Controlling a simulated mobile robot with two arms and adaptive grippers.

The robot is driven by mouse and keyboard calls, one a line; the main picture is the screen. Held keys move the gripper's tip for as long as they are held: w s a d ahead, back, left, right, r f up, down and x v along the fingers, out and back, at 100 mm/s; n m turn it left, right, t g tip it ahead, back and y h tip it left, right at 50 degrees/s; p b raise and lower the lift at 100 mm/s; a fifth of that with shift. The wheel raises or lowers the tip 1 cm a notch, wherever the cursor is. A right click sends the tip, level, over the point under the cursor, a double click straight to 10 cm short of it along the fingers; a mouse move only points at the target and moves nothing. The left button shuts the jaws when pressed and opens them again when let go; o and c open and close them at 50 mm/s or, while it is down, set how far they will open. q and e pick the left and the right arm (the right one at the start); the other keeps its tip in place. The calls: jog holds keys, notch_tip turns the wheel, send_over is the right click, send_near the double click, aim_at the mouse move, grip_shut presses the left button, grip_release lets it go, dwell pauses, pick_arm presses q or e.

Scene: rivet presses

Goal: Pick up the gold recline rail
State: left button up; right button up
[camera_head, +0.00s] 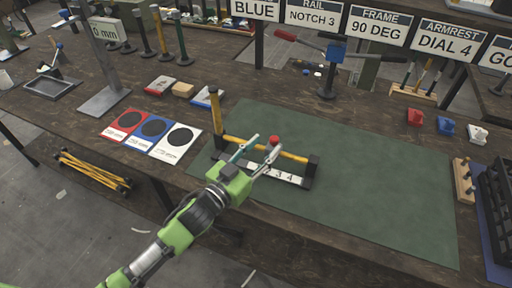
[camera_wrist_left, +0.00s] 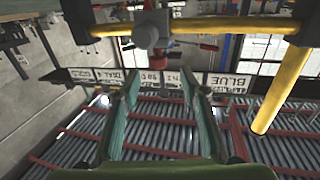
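A gold horizontal rail (camera_head: 291,156) with black ends stands over a white numbered strip (camera_head: 283,174) on the green mat (camera_head: 370,190). A gold post (camera_head: 216,112) rises at its left end. In the left wrist view the horizontal rail (camera_wrist_left: 220,24) crosses the top and another gold bar (camera_wrist_left: 282,80) slants at the right. A grey part with a red tip (camera_head: 273,142) sits at the horizontal rail. My left gripper (camera_head: 266,143) is open, its teal fingers at the rail; the wrist view shows nothing between them (camera_wrist_left: 163,88). My right gripper is out of view.
Several gold rails (camera_head: 93,168) lie below the bench at the left. Red, blue and white cards (camera_head: 152,128) lie left of the mat. A blue-headed stand (camera_head: 327,75) is behind the mat and a black rack (camera_head: 496,195) at the right. The mat's right part is clear.

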aim_at(274, 139)
pick_arm(q)
jog(key=shift+p+x, duration=0.55)
jog(key=shift+x, duration=2.05)
jog(key=shift+s, duration=0.1)
jog(key=shift+c, duration=0.5)
